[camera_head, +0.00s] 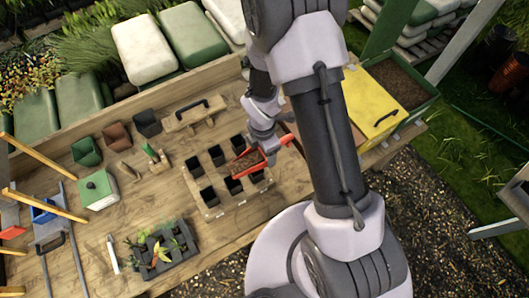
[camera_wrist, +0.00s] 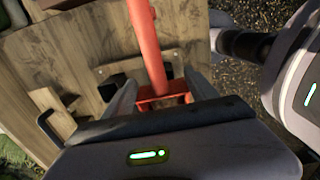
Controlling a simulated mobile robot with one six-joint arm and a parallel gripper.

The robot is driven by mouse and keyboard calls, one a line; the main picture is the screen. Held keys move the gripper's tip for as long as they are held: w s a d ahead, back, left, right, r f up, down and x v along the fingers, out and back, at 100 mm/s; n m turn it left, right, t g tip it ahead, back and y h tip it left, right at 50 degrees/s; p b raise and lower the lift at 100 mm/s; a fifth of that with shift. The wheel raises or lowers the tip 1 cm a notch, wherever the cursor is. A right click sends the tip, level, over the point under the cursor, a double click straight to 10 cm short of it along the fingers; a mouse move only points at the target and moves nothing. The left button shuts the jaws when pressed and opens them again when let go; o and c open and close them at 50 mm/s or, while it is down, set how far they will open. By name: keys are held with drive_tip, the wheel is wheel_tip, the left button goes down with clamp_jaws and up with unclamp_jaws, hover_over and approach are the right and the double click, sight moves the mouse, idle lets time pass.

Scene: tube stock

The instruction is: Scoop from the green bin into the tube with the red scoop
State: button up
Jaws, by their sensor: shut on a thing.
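The red scoop (camera_head: 252,169) holds brown soil and is over the tray of black tubes in the head view. My gripper (camera_head: 279,143) is shut on the scoop's handle. In the wrist view the red scoop (camera_wrist: 148,45) runs up between the fingers of my gripper (camera_wrist: 160,88). Several square black tubes (camera_head: 208,196) stand in a wooden tray (camera_head: 224,208); the scoop hides part of some. I cannot tell whether the scoop touches a tube. The green bin (camera_head: 424,107) with brown soil is at the right, partly behind a yellow lid or box (camera_head: 372,105).
A dark seedling tray (camera_head: 163,256) lies in front. Sacks (camera_head: 143,48) stand behind the bench.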

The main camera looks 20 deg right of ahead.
drive_tip(key=shift+f+b, duration=0.65)
drive_tip(key=shift+b, duration=1.15)
drive_tip(key=shift+a+f+h+b, duration=0.1)
drive_tip(key=shift+f+h+b, duration=0.2)
drive_tip(key=shift+b, duration=0.6)
drive_tip(key=shift+r, duration=0.2)
drive_tip(key=shift+f+h+b, duration=0.3)
drive_tip(key=shift+f+b, duration=0.15)
drive_tip(key=shift+b, duration=0.95)
drive_tip(key=shift+a, duration=0.1)
drive_tip(key=shift+s+a+r+t+h+b, duration=0.15)
drive_tip(key=shift+r+t+h+b, duration=0.15)
drive_tip(key=shift+b, duration=0.35)
drive_tip(key=shift+a+r+h+b, duration=0.3)
drive_tip(key=shift+r+h+b, duration=0.4)
drive_tip(key=shift+b, duration=0.25)
drive_tip(key=shift+s+a+r+t+h+b, duration=0.1)
drive_tip(key=shift+a+r+t+h+b, duration=0.15)
drive_tip(key=shift+r+h, duration=0.2)
drive_tip(key=shift+s+a+r+t+h+b, duration=0.1)
drive_tip(key=shift+a+r+t+h, duration=0.05)
drive_tip(key=shift+a+r+h, duration=0.25)
drive_tip(key=shift+s+a+r+t+h+p, duration=0.2)
drive_tip(key=shift+a+r+h+p, duration=0.1)
drive_tip(key=shift+a+r+h, duration=0.25)
drive_tip(key=shift+s+a+r+t+h+p, duration=0.1)
drive_tip(key=shift+a+r+t+h+p, duration=0.15)
drive_tip(key=shift+a+r+h, duration=0.25)
